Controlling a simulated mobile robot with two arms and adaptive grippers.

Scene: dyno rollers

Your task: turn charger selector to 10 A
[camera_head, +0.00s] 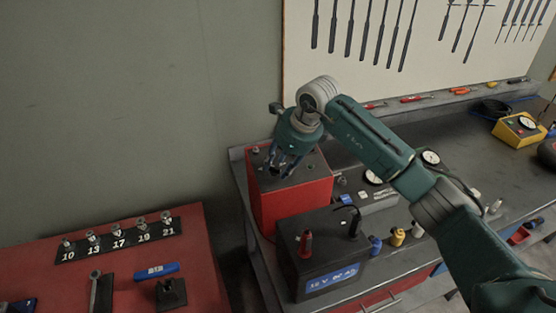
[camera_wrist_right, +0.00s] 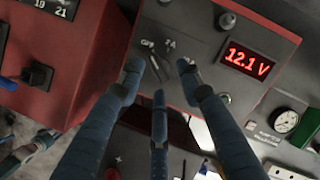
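The charger is a red box with a dark grey top (camera_head: 302,203) on the dark workbench; in the right wrist view its top panel (camera_wrist_right: 205,38) shows a red 12.1 V display (camera_wrist_right: 248,62). My right gripper (camera_head: 283,171) points down over the charger's top. Its three fingers (camera_wrist_right: 163,85) are spread with nothing between them, tips close to the selector; contact cannot be told. My left gripper is not in view.
A black battery (camera_head: 318,262) with a red terminal stands in front of the charger. Grey meters (camera_head: 374,186) and small coloured parts lie to its right. A red cart with a numbered socket rack (camera_head: 118,240) is at the left. A tool board (camera_head: 420,45) hangs behind.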

